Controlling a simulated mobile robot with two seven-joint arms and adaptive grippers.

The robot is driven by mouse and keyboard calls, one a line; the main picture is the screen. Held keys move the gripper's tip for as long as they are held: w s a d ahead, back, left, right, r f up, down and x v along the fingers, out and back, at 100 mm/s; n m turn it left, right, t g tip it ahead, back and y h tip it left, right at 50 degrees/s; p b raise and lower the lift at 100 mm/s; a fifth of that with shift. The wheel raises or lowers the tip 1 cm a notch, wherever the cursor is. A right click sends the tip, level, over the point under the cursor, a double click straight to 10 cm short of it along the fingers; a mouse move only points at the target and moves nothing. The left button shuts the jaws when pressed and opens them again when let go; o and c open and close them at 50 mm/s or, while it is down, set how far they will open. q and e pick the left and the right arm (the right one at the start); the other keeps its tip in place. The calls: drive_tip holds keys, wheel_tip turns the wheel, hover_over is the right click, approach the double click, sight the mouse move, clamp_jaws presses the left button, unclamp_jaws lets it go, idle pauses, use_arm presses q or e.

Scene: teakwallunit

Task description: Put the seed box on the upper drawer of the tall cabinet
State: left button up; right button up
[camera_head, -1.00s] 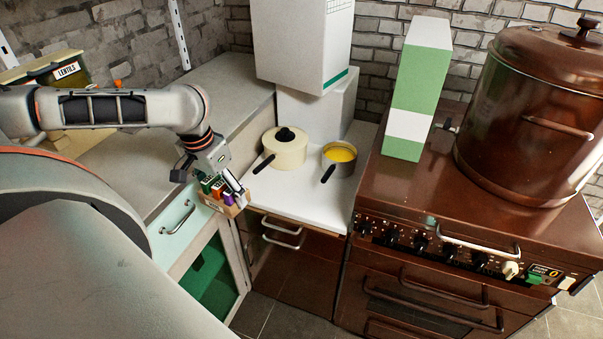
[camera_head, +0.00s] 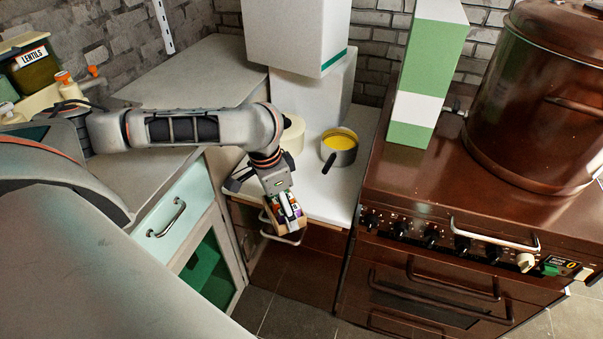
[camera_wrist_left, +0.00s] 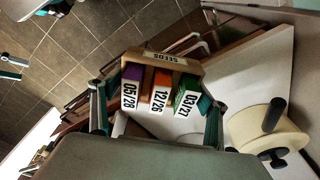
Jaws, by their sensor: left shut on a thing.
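The seed box (camera_head: 291,220) is a small tan carton holding purple, orange and green packets. My left gripper (camera_head: 285,205) is shut on it and holds it in front of the white counter's front edge. In the left wrist view, the box (camera_wrist_left: 186,64) shows its "SEEDS" label and dated packets between the fingers of my left gripper (camera_wrist_left: 155,115). Below the white counter (camera_head: 322,195) is a brown front (camera_head: 300,265) with metal handles, partly hidden by the gripper and box. I cannot tell which unit is the tall cabinet.
A cream pot (camera_head: 293,134) and a pan with yellow contents (camera_head: 340,147) stand on the white counter. A brown stove (camera_head: 440,200) with a large pot (camera_head: 540,100) is at the right. A pale-green drawer (camera_head: 165,220) is at the left. Floor (camera_head: 295,315) is clear below.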

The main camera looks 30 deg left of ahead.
use_arm(q)
drive_tip(key=w+a, duration=0.1)
drive_tip(key=w, duration=0.3)
drive_tip(key=w+a+b, duration=0.1)
drive_tip(key=w, duration=0.3)
drive_tip(key=w+a+b, duration=0.1)
drive_tip(key=w, duration=0.3)
drive_tip(key=shift+w, duration=0.15)
drive_tip(key=shift+w+a, duration=0.1)
drive_tip(key=shift+w, duration=0.4)
drive_tip(key=shift+w+b, duration=0.35)
wheel_tip(320, 180, down, 3)
drive_tip(key=shift+a+f+b, duration=0.1)
drive_tip(key=shift+b, duration=0.6)
drive_tip(key=shift+w+f, duration=0.1)
drive_tip(key=shift+f, duration=0.1)
drive_tip(key=shift+r, duration=0.1)
use_arm(e)
drive_tip(key=shift+w+d+f, duration=0.15)
drive_tip(key=shift+d+f, duration=0.1)
drive_tip(key=shift+f, duration=0.6)
drive_tip(key=shift+w+d+f, duration=0.15)
drive_tip(key=shift+d+f, duration=0.05)
drive_tip(key=shift+f, duration=0.65)
